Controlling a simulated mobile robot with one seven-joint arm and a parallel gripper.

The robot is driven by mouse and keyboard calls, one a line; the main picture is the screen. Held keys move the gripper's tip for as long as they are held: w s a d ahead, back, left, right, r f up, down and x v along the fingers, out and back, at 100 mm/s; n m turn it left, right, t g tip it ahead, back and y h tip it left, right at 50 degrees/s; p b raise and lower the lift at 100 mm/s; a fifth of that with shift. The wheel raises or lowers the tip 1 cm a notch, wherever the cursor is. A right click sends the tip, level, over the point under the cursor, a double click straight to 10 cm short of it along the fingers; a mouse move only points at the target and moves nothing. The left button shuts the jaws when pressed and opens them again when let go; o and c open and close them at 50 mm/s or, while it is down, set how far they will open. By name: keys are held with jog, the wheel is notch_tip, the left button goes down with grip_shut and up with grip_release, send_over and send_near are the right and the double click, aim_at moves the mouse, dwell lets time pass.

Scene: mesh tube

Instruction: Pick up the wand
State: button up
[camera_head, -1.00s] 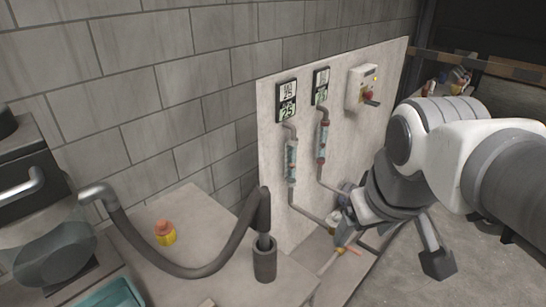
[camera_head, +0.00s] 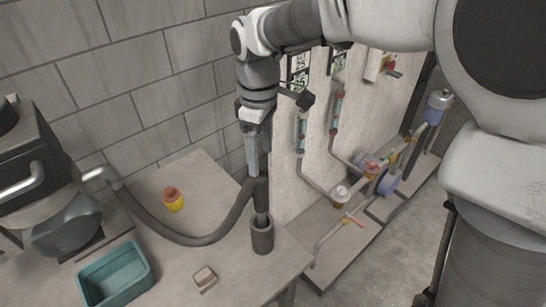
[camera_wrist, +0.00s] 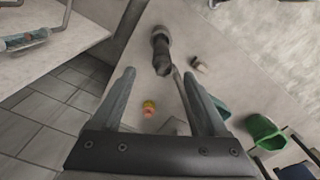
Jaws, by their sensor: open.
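The wand (camera_head: 260,196) is a dark grey handle with a hose, standing in a round dark holder (camera_head: 262,236) on the table. In the wrist view, the wand (camera_wrist: 163,62) shows beyond and between my fingertips, seen from above. My gripper (camera_head: 258,160) is open and empty, fingers pointing down above the wand. In the wrist view my gripper (camera_wrist: 160,77) has its two fingers spread. In the head view the fingers overlap the hose area, so the exact gap to the wand is hard to tell.
A yellow and red container (camera_head: 173,202), a teal bin (camera_head: 125,284) and a small box (camera_head: 205,278) are on the table. The hose (camera_head: 190,241) runs left to a machine (camera_head: 55,215). A panel with pipes (camera_head: 300,190) stands close on the right.

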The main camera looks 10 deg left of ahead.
aim_at(260, 200)
notch_tip(260, 200, down, 10)
jog(key=shift+f, duration=0.15)
jog(key=shift+s+a+f+p, duration=0.1)
jog(key=shift+a+f+p, duration=0.05)
jog(key=shift+f, duration=1.2)
jog(key=shift+s+a+f+p, duration=0.1)
jog(key=shift+a+f+p, duration=0.05)
jog(key=shift+f, duration=1.15)
grip_shut()
